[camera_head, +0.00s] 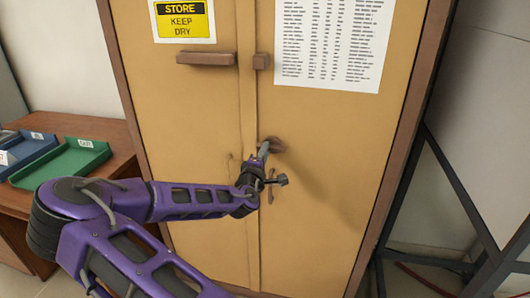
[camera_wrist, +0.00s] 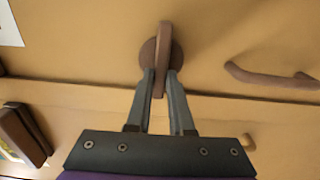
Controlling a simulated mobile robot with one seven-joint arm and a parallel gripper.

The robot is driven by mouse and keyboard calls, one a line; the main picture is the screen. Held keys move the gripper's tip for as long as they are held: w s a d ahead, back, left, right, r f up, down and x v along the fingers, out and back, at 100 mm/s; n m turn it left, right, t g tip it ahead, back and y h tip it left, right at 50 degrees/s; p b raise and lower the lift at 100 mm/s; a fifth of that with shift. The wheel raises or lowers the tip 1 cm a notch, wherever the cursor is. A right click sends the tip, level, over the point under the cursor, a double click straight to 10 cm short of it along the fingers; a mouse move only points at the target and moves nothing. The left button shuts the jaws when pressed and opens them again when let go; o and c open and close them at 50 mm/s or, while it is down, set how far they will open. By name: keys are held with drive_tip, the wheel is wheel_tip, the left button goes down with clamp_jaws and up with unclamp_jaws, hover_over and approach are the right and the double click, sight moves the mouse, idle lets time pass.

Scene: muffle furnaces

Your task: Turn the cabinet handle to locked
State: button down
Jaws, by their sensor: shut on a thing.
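The cabinet handle (camera_head: 275,145) is a brown lever on a round base, on the right door of the tan cabinet (camera_head: 330,190) just right of the door seam. In the wrist view the handle (camera_wrist: 164,38) stands between my two grey fingers, its lever lying crosswise to the seam. My gripper (camera_head: 264,151) is shut on this lever; in the wrist view the fingertips (camera_wrist: 160,76) press on both sides of it. The fingers partly hide the round base and the lever's near end.
A curved pull handle (camera_wrist: 268,77) sits on the same door, beside the lever. A side table (camera_head: 95,125) with green (camera_head: 70,160) and blue trays stands left; a dark metal frame (camera_head: 455,185) stands right.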

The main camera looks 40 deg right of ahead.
drive_tip(key=c, duration=0.8)
unclamp_jaws()
drive_tip(key=p+v, duration=0.5)
drive_tip(key=v, duration=1.2)
drive_tip(key=shift+s+p, duration=0.2)
drive_tip(key=shift+p, duration=0.15)
drive_tip(key=shift+a, duration=0.1)
